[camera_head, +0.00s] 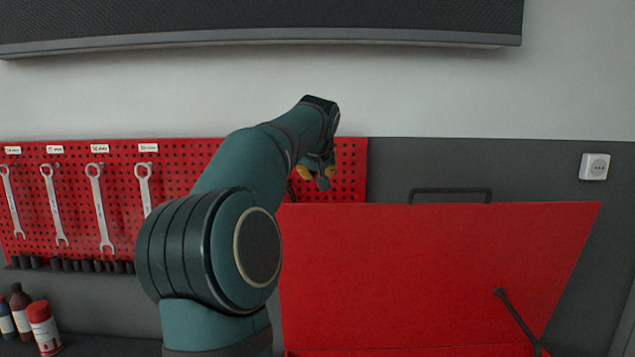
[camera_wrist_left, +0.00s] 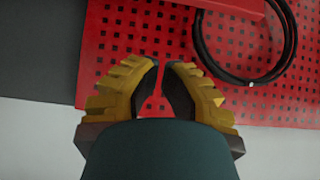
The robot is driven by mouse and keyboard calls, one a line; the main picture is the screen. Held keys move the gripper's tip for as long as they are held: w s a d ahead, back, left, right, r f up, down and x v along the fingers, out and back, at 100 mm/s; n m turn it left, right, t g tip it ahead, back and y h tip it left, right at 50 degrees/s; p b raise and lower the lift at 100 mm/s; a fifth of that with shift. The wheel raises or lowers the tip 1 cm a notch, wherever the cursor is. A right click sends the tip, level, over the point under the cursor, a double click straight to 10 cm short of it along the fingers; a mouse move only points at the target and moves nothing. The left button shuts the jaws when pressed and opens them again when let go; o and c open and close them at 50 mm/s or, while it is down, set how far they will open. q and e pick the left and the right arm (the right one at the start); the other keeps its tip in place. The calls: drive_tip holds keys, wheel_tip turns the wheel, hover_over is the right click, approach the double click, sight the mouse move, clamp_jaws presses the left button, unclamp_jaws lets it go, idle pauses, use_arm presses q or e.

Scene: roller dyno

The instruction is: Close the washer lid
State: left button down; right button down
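The washer lid (camera_head: 430,270) is a large red panel standing raised in the head view. A dark bar handle (camera_head: 450,192) runs along its top edge, and a dark strut (camera_head: 517,318) shows at its lower right. My left gripper (camera_head: 317,172) is up near the pegboard, left of the handle and above the lid's upper left corner, apart from the lid. In the left wrist view the yellow fingers of my left gripper (camera_wrist_left: 160,72) have a small gap between them, with nothing held. My right gripper is not in view.
A red pegboard (camera_head: 190,170) with several wrenches (camera_head: 100,205) hangs behind my arm. A black cable loop (camera_wrist_left: 250,82) hangs on it in the left wrist view. Bottles (camera_head: 20,308) and a red can (camera_head: 44,328) stand lower left.

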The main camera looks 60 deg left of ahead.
sight(317, 225)
use_arm(q)
drive_tip(key=shift+w+a+f, duration=0.25)
drive_tip(key=shift+a+f, duration=0.15)
drive_tip(key=shift+f, duration=0.75)
drive_tip(key=shift+w+a+f, duration=0.2)
drive_tip(key=shift+a+f, duration=0.25)
drive_tip(key=shift+f, duration=0.65)
drive_tip(key=shift+w+a+f, duration=0.25)
drive_tip(key=shift+a+f, duration=0.15)
drive_tip(key=shift+f, duration=0.75)
